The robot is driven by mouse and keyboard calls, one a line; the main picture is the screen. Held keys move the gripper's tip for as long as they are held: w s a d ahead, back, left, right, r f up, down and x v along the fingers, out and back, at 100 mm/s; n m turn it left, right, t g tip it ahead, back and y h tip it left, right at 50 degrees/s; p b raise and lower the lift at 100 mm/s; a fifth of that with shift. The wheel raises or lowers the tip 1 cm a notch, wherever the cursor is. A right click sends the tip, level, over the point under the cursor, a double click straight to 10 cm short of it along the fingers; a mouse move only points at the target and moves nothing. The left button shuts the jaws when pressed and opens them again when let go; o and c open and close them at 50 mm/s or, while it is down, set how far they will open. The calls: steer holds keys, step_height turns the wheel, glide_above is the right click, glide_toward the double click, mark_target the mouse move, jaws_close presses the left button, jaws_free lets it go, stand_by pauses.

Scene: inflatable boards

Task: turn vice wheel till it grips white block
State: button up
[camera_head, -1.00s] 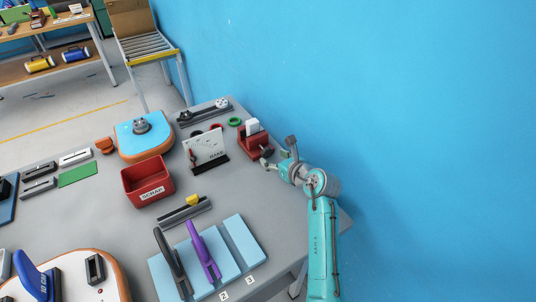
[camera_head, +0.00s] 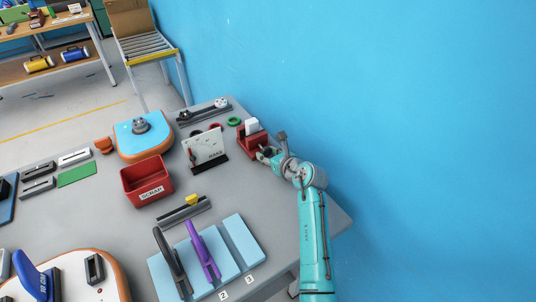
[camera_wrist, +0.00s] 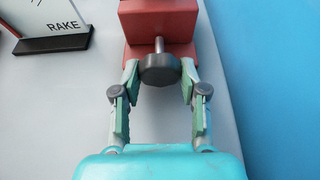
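The red vice (camera_head: 252,140) stands near the table's right edge, with the white block (camera_head: 252,125) upright in its top. In the wrist view the vice (camera_wrist: 160,24) shows from its front, and its dark grey wheel (camera_wrist: 160,70) sits on a short metal shaft. My gripper (camera_wrist: 160,76) has one finger on each side of the wheel. The fingertips are spread apart and look very near the wheel's rim; I cannot tell whether they touch it. The white block is out of the wrist view. In the head view my gripper (camera_head: 268,153) largely hides the wheel.
A white board marked RAKE (camera_head: 205,148) stands left of the vice. A red SCRAP bin (camera_head: 147,181) is further left. Green (camera_head: 234,122) and red rings lie behind. The blue wall is close on the right.

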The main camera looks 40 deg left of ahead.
steer(key=m+g, duration=0.1)
steer(key=m, duration=0.2)
steer(key=shift+g+y, duration=0.4)
steer(key=o, duration=1.1)
steer(key=v, duration=1.2)
steer(key=shift+w+d, duration=0.1)
